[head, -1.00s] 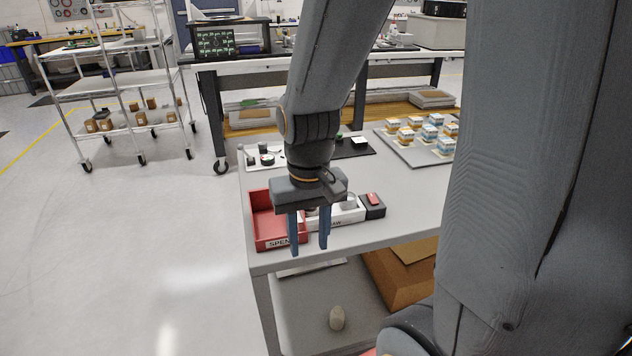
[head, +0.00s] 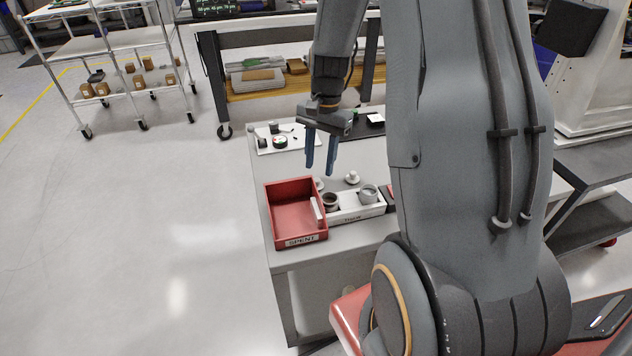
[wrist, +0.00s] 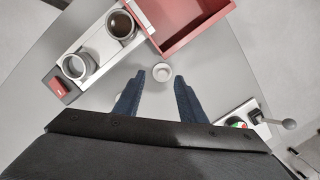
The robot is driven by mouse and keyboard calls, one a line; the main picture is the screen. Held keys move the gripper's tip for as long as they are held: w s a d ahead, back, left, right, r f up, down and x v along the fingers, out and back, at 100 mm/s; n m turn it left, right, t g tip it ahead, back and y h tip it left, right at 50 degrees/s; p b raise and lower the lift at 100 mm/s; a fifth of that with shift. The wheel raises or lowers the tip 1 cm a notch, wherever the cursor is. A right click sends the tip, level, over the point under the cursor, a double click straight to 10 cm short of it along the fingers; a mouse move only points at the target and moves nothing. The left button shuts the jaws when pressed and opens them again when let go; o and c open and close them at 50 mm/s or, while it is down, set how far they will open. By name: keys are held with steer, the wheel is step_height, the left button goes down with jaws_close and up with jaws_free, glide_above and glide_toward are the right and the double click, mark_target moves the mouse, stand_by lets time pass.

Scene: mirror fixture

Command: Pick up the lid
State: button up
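A pale grey lid-like piece with a knob (head: 352,178) rests on the grey table behind the white tray. A second small pale round piece (head: 319,184) is partly hidden by the red bin. In the wrist view a pale round piece (wrist: 162,72) shows just beyond and between my fingertips, apart from them; it appears to be the one beside the bin. Another pale bit (wrist: 119,97) is mostly hidden by the left finger. My gripper (head: 320,172) is open and empty above the table, its blue fingers pointing down; it also shows in the wrist view (wrist: 159,78).
The red bin (head: 283,234) marked SPENT stands at the table's left edge. Beside it the white tray (head: 352,215) holds two cups, one with dark contents (wrist: 121,25) and one pale (wrist: 76,66). A white board (head: 268,148) with small items lies farther back.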

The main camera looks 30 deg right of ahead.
mark_target(317, 179)
steer(key=shift+w+a+f+p, duration=0.1)
steer(key=shift+f+p, duration=0.3)
steer(key=shift+f, duration=0.85)
steer(key=shift+w+a+f+p, duration=0.1)
steer(key=shift+f+p, duration=0.3)
steer(key=shift+f, duration=0.8)
steer(key=shift+c, duration=0.2)
jaws_close()
